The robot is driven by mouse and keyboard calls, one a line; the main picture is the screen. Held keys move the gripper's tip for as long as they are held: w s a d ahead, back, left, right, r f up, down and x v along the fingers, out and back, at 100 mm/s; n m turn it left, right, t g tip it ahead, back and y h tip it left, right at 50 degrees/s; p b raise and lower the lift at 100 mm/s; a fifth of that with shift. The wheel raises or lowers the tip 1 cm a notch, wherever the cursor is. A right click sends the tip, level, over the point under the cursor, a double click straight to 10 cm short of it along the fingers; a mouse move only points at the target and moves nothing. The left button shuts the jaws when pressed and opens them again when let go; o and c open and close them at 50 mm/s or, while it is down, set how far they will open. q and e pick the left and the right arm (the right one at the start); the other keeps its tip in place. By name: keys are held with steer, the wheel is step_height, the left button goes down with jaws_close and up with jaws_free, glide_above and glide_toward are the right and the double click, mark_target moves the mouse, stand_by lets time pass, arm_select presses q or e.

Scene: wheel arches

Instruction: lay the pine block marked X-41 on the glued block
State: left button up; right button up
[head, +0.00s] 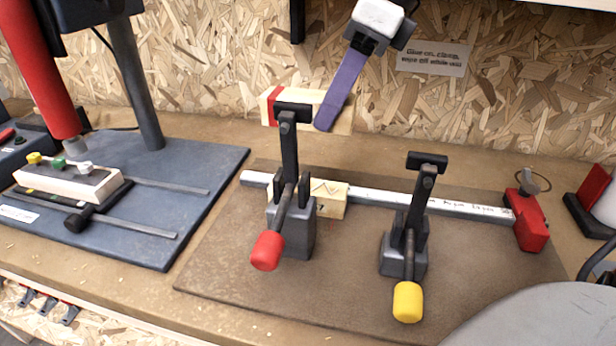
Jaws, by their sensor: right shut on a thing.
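A pale pine block (340,122) with a red band near its left end is held in the air above the left toggle clamp. My right gripper (327,118) reaches down from the top and is shut on it; one purple finger shows across its front. No X-41 mark is readable on it. The glued block (332,205), pine with a dark zigzag line on top, lies on the brown board below, behind the left clamp, which hides part of it. The held block is clear above it. My left gripper is not in view.
The left clamp (290,215) has a red handle and an upright arm close in front of the held block. A yellow-handled clamp (405,250) stands to the right. A metal bar (385,196) crosses the brown board (340,285). A drill press (135,80) stands left.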

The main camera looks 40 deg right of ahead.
steer(key=shift+s+a+f+b, duration=0.1)
steer(key=shift+f+b, duration=0.2)
steer(key=shift+f, duration=2.45)
steer(key=shift+s+a+f+b, duration=0.1)
steer(key=shift+f+b, duration=0.2)
steer(key=shift+f, duration=2.4)
steer(key=shift+f, duration=0.2)
steer(key=o, duration=1.1)
steer(key=shift+r, duration=0.15)
